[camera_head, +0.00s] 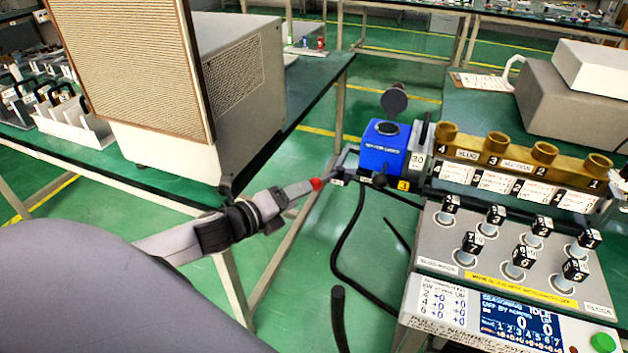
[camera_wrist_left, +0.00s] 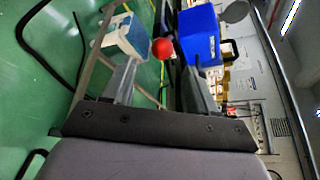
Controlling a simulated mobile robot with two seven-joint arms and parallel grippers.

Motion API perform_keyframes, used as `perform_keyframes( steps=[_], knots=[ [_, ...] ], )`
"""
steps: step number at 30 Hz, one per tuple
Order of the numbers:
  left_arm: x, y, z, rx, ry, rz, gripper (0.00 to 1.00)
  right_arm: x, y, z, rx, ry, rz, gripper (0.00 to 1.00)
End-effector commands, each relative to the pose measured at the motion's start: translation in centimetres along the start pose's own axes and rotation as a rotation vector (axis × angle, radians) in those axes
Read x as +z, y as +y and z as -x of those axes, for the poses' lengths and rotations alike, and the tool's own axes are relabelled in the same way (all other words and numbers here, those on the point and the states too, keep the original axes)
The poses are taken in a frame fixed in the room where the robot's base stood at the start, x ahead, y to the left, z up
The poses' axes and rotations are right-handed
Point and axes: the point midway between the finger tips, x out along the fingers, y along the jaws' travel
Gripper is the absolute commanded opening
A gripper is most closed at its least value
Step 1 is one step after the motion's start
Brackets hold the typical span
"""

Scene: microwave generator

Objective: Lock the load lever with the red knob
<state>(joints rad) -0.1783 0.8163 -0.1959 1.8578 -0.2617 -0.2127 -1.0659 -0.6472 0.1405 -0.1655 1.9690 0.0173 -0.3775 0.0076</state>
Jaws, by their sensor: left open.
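The red knob (camera_head: 316,184) shows as a small ball just beyond the fingers of my left gripper (camera_head: 306,187). In the left wrist view the red knob (camera_wrist_left: 162,47) sits near the gap between the two fingertips of my left gripper (camera_wrist_left: 160,66), slightly past them. The fingers are spread apart and hold nothing; whether one touches the knob I cannot tell. The load lever's shaft is hard to make out behind the knob. The blue box (camera_head: 384,148) stands just right of the knob and also shows in the left wrist view (camera_wrist_left: 198,36). My right gripper is out of view.
A brass block (camera_head: 518,152) with several round sockets stands right of the blue box. Below it is a control panel (camera_head: 500,264) with several numbered black knobs and a green button (camera_head: 603,342). Black cables (camera_head: 343,255) hang below the blue box. A large beige cabinet (camera_head: 125,75) stands at left.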

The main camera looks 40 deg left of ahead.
Motion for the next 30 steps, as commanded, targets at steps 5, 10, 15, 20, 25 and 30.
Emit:
perform_keyframes(
  steps=[5,10,15,20,25,30],
  knots=[
    [0.4,-0.2,-0.2,-0.006,-0.003,-0.036,0.57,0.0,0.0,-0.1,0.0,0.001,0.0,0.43],
    [0.5,-0.2,-1.2,-0.007,-0.005,-0.036,0.57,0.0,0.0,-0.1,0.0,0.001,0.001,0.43],
    [0.5,-0.3,-3.1,-0.007,-0.005,-0.034,0.57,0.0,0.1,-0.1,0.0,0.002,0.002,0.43],
    [0.5,-0.3,-5.0,-0.007,-0.005,-0.036,0.57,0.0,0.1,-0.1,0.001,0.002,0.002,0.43],
    [0.5,-0.2,-6.4,-0.006,-0.005,-0.034,0.57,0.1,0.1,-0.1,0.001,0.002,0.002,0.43],
    [0.4,-0.2,-7.2,-0.005,-0.003,-0.035,0.57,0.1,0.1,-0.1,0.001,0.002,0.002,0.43]
  ],
)
